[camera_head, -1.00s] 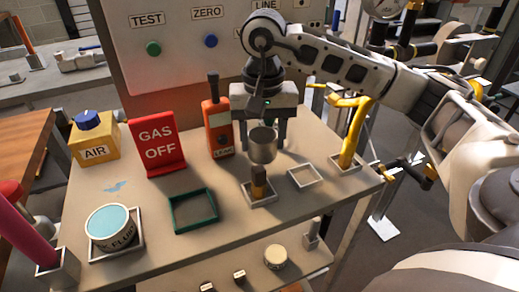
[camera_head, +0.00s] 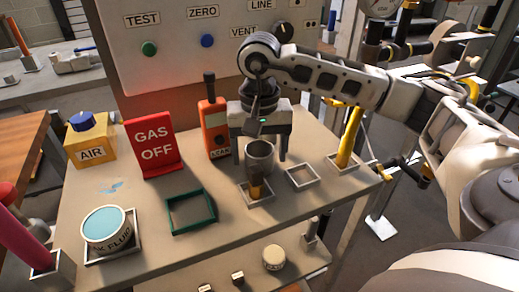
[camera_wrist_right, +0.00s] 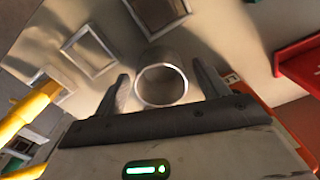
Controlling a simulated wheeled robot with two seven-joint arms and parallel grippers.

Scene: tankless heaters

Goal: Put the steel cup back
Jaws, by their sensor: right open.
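The steel cup (camera_head: 260,157) is a plain grey cylinder, upright, mouth up, behind the square holder (camera_head: 246,202) with a brown and yellow block. It appears to stand on the bench top, though its base is partly hidden by the block. My right gripper (camera_head: 261,158) points down around the cup, one finger on each side. In the right wrist view the cup (camera_wrist_right: 161,85) sits between the open fingers, with a gap on both sides. My left gripper is not in view.
An orange tester (camera_head: 214,127) and a red GAS OFF sign (camera_head: 153,147) stand left of the cup. An empty square frame (camera_head: 302,176) and a yellow handle (camera_head: 350,138) are to its right. A green frame (camera_head: 192,212) lies front left, empty.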

